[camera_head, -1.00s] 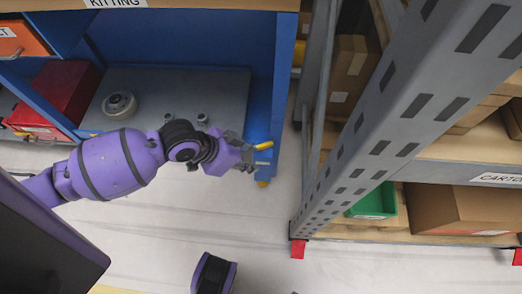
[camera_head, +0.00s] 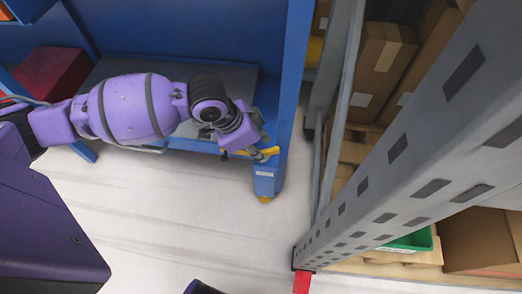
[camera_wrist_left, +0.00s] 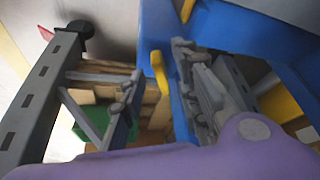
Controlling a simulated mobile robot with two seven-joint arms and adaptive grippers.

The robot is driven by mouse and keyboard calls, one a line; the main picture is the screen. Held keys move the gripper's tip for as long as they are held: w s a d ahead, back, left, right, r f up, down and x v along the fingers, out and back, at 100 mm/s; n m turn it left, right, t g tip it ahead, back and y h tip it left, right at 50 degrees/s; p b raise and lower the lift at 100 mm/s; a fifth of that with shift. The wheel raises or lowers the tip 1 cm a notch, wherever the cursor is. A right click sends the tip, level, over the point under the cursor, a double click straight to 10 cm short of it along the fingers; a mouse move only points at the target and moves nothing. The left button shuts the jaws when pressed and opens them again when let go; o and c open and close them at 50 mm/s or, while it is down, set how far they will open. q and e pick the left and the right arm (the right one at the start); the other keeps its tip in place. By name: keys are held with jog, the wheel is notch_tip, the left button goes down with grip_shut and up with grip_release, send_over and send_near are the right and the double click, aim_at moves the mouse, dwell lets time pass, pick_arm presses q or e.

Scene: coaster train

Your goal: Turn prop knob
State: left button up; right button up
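A yellow handle (camera_head: 268,151), which I take to be the prop knob, sits on the blue bench's front corner post (camera_head: 266,180). It also shows as an upright yellow bar (camera_wrist_left: 160,72) in the left wrist view. My left gripper (camera_head: 256,154) is at this post, beside the handle. In the left wrist view its grey fingers (camera_wrist_left: 155,98) are spread apart, with the handle between them, farther out. I cannot tell whether either finger touches it. The handle's base is partly hidden by the gripper and post. My right gripper is not in view.
A grey metal rack (camera_head: 385,160) with cardboard boxes (camera_head: 378,65) and a green bin (camera_head: 412,241) stands close on the right. A red box (camera_head: 52,72) is on the bench's lower shelf. Pale floor (camera_head: 180,215) is open in front of the bench.

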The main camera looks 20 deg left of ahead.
pick_arm(q)
jog(key=shift+w+d+f, duration=0.1)
jog(key=shift+d+f, duration=0.1)
jog(key=shift+f, duration=0.45)
jog(key=c, duration=0.7)
grip_shut()
jog(key=shift+w+r, duration=0.1)
jog(key=m+p, duration=0.1)
jog(key=p, duration=0.1)
jog(key=m+p, duration=0.1)
jog(key=p, duration=0.1)
jog(key=shift+w+a+r+h, duration=0.1)
jog(key=shift+w+r+h, duration=0.1)
jog(key=shift+h, duration=0.1)
jog(key=shift+f+m+g, duration=0.1)
jog(key=shift+m+g, duration=0.3)
jog(key=shift+w+a+f+m+g+p, duration=0.15)
jog(key=shift+m+g+p, duration=0.25)
jog(key=shift+m, duration=0.4)
jog(key=shift+w+f+m+g, duration=0.15)
jog(key=shift+m+g, duration=0.35)
jog(key=shift+m, duration=1.2)
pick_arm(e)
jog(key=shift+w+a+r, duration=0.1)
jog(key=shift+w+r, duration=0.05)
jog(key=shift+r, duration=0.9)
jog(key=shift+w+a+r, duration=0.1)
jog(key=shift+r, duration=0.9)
